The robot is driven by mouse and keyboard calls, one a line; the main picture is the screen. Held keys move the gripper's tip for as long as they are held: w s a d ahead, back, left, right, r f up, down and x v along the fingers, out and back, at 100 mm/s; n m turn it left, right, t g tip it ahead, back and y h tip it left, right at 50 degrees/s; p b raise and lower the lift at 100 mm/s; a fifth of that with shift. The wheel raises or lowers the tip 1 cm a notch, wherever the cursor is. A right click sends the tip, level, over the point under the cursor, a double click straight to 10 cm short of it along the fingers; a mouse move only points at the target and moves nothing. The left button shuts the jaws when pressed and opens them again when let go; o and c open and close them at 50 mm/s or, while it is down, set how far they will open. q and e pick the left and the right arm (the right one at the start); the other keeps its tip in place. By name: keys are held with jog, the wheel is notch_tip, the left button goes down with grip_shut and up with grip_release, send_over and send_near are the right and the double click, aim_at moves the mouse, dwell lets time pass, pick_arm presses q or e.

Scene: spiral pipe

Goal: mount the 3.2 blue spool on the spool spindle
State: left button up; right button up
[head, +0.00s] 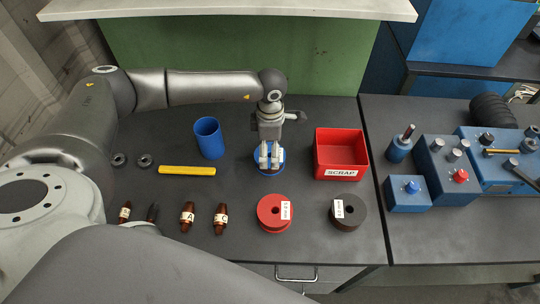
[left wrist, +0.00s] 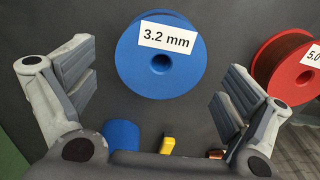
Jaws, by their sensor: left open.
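The blue spool (head: 257,162) lies flat on the dark bench, mostly hidden under my left gripper (head: 271,168) in the head view. In the left wrist view the blue spool (left wrist: 157,75) shows its round face, centre hole and a "3.2 mm" label. My left gripper (left wrist: 152,100) is open, pointing down over the spool, with a finger on either side and nothing between the fingers held. A blue round base with an upright post (head: 400,145), which looks like the spool spindle, stands on the right bench. My right gripper is not in view.
A red spool (head: 268,219) and a dark spool (head: 348,222) lie in front. A red SCRAP bin (head: 340,140) stands right of the gripper. A blue cup (head: 209,138) and yellow bar (head: 187,170) are left. Blue machine boxes (head: 447,165) crowd the right bench.

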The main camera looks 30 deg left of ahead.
aim_at(270, 153)
pick_arm(q)
notch_tip(270, 153, down, 2)
jog(key=shift+s+f+p, duration=0.1)
jog(key=shift+f+p, duration=0.1)
jog(key=shift+p, duration=0.1)
jog(key=shift+f, duration=0.4)
jog(key=shift+c, duration=0.4)
jog(key=c, duration=1.4)
jog(key=shift+c, duration=0.9)
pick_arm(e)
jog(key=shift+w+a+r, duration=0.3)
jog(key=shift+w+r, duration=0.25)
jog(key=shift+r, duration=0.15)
